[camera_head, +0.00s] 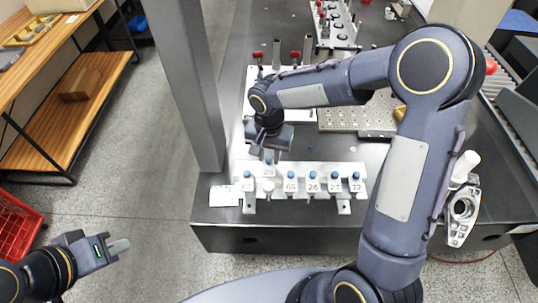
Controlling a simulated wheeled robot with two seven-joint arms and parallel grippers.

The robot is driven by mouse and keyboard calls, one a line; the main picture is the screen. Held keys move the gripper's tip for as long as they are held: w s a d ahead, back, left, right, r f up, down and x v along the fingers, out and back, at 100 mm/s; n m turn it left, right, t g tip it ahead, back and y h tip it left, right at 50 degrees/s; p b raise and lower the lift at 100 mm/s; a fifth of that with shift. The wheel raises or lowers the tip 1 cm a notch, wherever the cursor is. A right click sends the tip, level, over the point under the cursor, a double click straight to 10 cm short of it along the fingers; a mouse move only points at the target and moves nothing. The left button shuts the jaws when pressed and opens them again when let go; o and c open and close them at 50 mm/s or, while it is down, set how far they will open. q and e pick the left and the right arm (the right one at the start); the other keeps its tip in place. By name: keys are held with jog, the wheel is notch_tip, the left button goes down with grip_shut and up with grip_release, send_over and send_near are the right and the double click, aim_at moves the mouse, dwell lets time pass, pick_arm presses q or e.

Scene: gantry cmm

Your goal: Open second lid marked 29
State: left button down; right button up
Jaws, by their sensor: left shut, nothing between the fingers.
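The labels read roughly 62, 65, 26, 27 and 72. The second vial from the left (268,186) has a label too small to read surely. My left gripper (119,246) is shut and empty at the lower left, over the floor and away from the table.
A white card (224,195) lies left of the rack. A perforated plate (350,120) and red-topped parts (295,56) lie behind. A metal casting (462,214) is at right. A grey column (188,90) stands at the table's left side. A red crate (18,222) is on the floor.

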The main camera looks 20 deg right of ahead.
aim_at(270, 159)
jog(key=shift+o, duration=1.1)
notch_tip(270, 159, up, 8)
jog(key=shift+f, duration=0.1)
jog(key=s+d+r+n+t+y, duration=0.2)
jog(key=s+d, duration=0.2)
jog(key=s, duration=0.6)
jog(key=s+d+r+n+t+y, duration=0.1)
jog(key=s+d+n+t, duration=0.1)
jog(key=s, duration=0.9)
jog(key=shift+d+r+t+y, duration=0.4)
jog(key=shift+d+t, duration=0.4)
jog(key=shift+d, duration=0.1)
